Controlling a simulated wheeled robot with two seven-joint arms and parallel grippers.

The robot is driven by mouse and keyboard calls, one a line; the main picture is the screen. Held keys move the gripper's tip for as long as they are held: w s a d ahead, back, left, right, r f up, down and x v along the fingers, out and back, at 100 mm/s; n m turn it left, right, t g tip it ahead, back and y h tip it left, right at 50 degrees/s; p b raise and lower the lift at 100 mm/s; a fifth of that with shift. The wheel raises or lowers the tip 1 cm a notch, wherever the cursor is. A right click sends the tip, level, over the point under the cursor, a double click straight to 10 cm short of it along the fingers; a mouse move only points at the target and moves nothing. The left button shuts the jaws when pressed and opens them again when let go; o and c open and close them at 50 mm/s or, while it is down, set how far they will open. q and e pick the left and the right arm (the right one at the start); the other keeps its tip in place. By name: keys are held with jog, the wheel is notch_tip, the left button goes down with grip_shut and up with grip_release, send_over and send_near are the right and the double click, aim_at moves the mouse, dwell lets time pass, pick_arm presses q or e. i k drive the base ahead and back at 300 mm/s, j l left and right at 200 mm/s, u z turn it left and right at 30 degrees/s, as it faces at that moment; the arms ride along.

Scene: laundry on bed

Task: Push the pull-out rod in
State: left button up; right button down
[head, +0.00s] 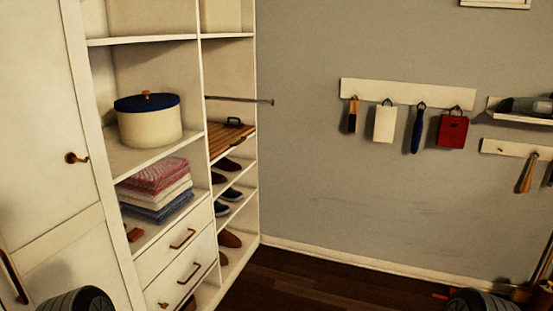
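The pull-out rod (240,99) is a thin dark metal bar in the upper part of the wardrobe's narrow right column. It sticks out past the front edge of the shelving, and its small knobbed end (271,102) hangs free in front of the grey wall. Nothing hangs on the rod. Neither of my grippers shows in the head view. Only dark rounded parts, which look like my arms, show at the bottom left and bottom right edges.
Below the rod are a slatted wooden board (230,138) with a dark handle and several shoes (229,239) on shelves. To the left are a round box (149,122), folded cloths (156,188) and drawers (175,246). A hook rail (408,93) is on the wall. Dark floor (320,280) lies open in front.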

aim_at(271, 102)
jog(key=i+l+u, duration=0.1)
jog(key=i+l, duration=0.85)
jog(key=i+l+u, duration=0.15)
jog(key=i+l, duration=0.85)
jog(key=i+l+u, duration=0.15)
jog(key=i+l, duration=0.3)
jog(key=l, duration=0.15)
jog(key=i+l+u, duration=0.1)
jog(key=i+l, duration=0.3)
jog(key=l, duration=0.2)
